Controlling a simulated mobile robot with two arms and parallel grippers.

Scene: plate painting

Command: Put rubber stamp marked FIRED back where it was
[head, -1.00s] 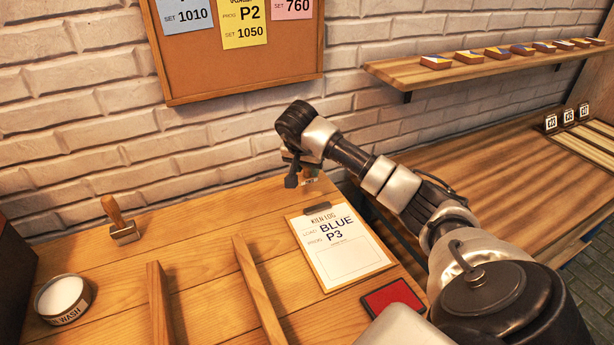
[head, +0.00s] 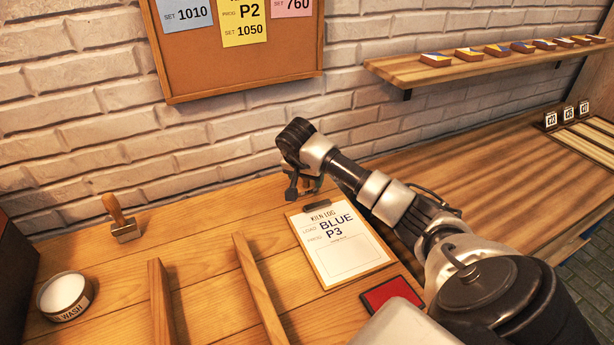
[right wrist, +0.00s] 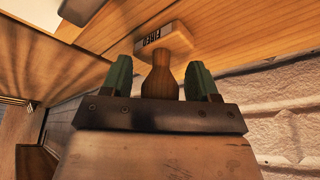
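The FIRED rubber stamp (right wrist: 165,40) shows in the right wrist view, with a pale block lettered FIRED and a brown wooden handle. My right gripper (right wrist: 162,82) has its green fingers on either side of the handle, with a gap showing on each side, so it is open around it. The block is at the wooden tabletop; exact contact is hard to tell. In the head view my right gripper (head: 298,186) is low over the back of the table, behind the clipboard (head: 340,242), and mostly hides the stamp. My left gripper is out of view.
Another wooden-handled stamp (head: 124,222) stands at the back left. A WASH pot (head: 64,296) is at the left. Two wooden rails (head: 258,290) lie on the table, and a red pad (head: 388,293) is at the front right. The brick wall is close behind the gripper.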

